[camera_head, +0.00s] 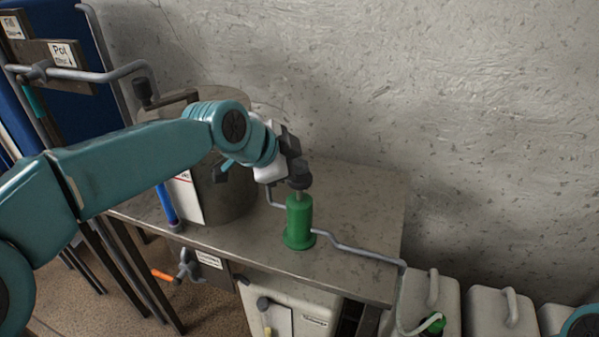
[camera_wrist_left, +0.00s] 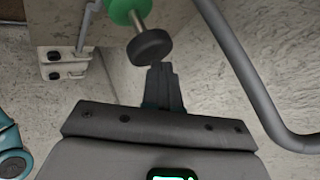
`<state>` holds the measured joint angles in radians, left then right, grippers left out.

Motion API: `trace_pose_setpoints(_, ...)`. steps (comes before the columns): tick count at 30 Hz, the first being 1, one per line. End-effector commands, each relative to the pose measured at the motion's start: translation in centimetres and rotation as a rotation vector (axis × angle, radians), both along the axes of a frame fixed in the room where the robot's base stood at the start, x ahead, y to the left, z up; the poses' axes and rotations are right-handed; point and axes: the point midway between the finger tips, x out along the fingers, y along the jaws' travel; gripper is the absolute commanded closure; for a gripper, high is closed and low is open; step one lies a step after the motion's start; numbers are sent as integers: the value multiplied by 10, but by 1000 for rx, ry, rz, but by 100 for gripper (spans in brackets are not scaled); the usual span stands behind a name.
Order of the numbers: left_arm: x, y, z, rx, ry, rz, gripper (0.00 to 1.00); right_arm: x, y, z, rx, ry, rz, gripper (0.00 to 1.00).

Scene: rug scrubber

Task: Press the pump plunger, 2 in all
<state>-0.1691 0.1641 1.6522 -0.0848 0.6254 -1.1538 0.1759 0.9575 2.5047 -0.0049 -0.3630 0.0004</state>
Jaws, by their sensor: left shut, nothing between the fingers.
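The green pump (camera_head: 299,222) stands upright on the grey table. Its dark round plunger knob (camera_head: 300,178) sits above the body, with a short length of metal stem showing between them. In the left wrist view the knob (camera_wrist_left: 150,47) is just beyond my fingertips, with the stem and part of the green body behind it. My left gripper (camera_head: 291,146) is shut and empty, right above the knob. My right gripper is out of view.
A large grey drum (camera_head: 229,185) stands left of the pump, partly behind my left arm. A grey pipe (camera_head: 355,249) runs from the pump along the table (camera_head: 365,205) to the right. White jerrycans (camera_head: 488,312) stand below at the right. The wall rises behind.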

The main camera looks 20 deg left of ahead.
Motion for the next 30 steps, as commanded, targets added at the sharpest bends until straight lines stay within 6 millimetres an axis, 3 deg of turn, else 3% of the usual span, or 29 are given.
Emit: trace_pose_setpoints(30,0,0,-15,1,4,-1,100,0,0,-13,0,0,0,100)
